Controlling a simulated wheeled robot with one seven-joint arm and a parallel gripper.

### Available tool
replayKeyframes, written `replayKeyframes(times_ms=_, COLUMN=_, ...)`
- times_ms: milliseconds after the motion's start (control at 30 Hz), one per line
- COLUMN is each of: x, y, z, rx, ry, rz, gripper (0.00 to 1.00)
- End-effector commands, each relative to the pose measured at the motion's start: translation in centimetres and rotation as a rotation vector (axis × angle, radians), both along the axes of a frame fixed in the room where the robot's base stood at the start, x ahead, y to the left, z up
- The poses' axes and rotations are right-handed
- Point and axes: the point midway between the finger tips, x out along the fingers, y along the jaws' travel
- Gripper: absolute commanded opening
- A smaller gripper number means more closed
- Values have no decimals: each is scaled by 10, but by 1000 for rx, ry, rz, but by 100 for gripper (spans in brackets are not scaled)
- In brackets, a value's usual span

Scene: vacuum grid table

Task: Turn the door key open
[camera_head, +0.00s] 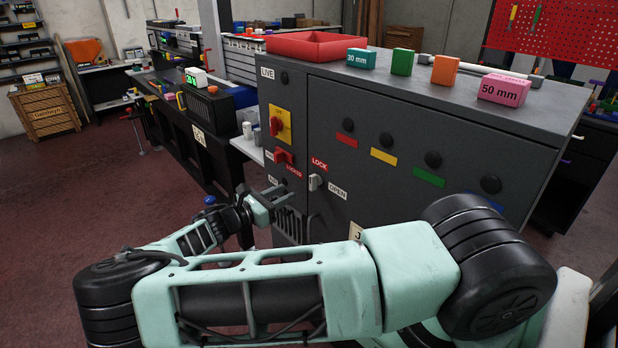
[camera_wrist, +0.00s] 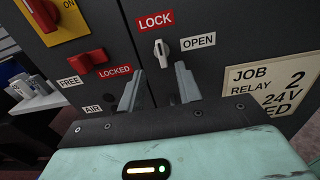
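The door key (camera_head: 315,182) is a small pale knob on the grey cabinet's front, below the red LOCK label (camera_head: 320,164) and left of the white OPEN label (camera_head: 338,191). In the wrist view the key (camera_wrist: 161,50) stands nearly upright, just under the LOCK label (camera_wrist: 155,20). The OPEN label (camera_wrist: 198,40) is to its right. My gripper (camera_wrist: 160,72) is open and empty. Its two fingers lie below the key in the wrist view, left and right of it. They do not appear to touch it.
The cabinet (camera_head: 450,125) carries a red tray (camera_head: 316,47) and several coloured blocks on top. Left of the key are a red FREE/LOCKED handle (camera_wrist: 86,62) and a red switch on a yellow plate (camera_head: 279,126). A JOB RELAY sign (camera_wrist: 270,88) is lower right of the key.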

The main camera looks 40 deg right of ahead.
Motion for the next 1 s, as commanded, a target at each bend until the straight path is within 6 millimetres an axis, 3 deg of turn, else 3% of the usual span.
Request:
replayKeyframes(times_ms=300, x=-4, y=-66, z=3, rx=-1, ry=0, rz=-2, gripper=35)
replayKeyframes(times_ms=500, x=-5, y=-92, z=2, rx=0, ry=-1, rz=-1, gripper=35)
replayKeyframes(times_ms=933, x=-6, y=-100, z=0, rx=2, ry=-2, rz=1, gripper=35)
replayKeyframes(times_ms=1000, x=-6, y=-100, z=0, rx=2, ry=-2, rz=1, gripper=15)
